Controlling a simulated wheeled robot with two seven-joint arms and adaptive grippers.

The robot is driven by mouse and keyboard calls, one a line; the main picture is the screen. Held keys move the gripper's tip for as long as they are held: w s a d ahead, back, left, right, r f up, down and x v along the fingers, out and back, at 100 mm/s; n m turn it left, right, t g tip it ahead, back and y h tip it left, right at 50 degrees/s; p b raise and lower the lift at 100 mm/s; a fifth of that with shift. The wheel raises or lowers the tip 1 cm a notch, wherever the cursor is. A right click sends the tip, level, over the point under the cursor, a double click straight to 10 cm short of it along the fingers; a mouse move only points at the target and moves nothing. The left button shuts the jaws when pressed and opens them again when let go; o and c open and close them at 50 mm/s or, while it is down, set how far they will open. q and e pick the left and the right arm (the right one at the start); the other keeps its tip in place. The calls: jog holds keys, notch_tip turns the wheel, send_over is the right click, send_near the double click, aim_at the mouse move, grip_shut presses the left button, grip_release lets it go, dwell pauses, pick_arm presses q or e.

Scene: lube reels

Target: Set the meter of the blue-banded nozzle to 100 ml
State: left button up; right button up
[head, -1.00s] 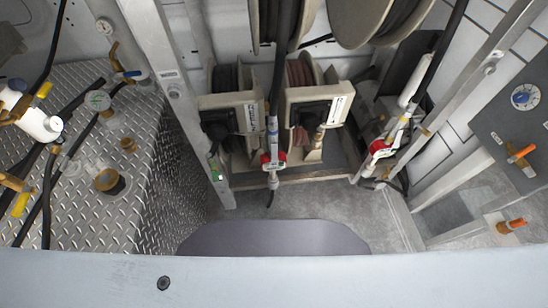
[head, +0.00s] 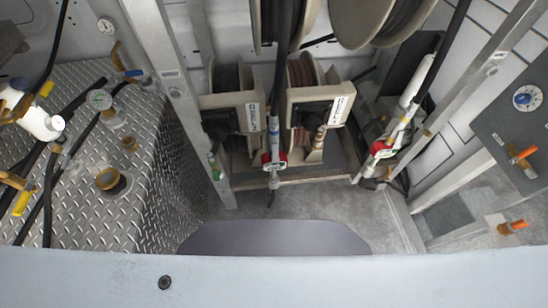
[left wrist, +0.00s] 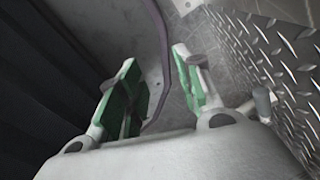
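The blue-banded nozzle (head: 274,128) hangs upright from a black hose at the centre of the head view, in front of the reels. A red and white meter (head: 273,160) sits low on it; its reading is too small to tell. My left gripper (left wrist: 158,75) shows only in the left wrist view. Its two green-padded fingers are apart, with nothing between them. No nozzle shows in that view. My right gripper is in neither view.
A second nozzle with a yellow band and red meter (head: 381,149) hangs tilted at the right. Reels with beige frames (head: 318,94) stand behind. A diamond-plate tank (head: 150,195) with fittings is at the left. A metal post (head: 177,95) stands between tank and reels.

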pick_arm(q)
grip_shut()
jog(key=shift+a, duration=0.1)
dwell(1.1)
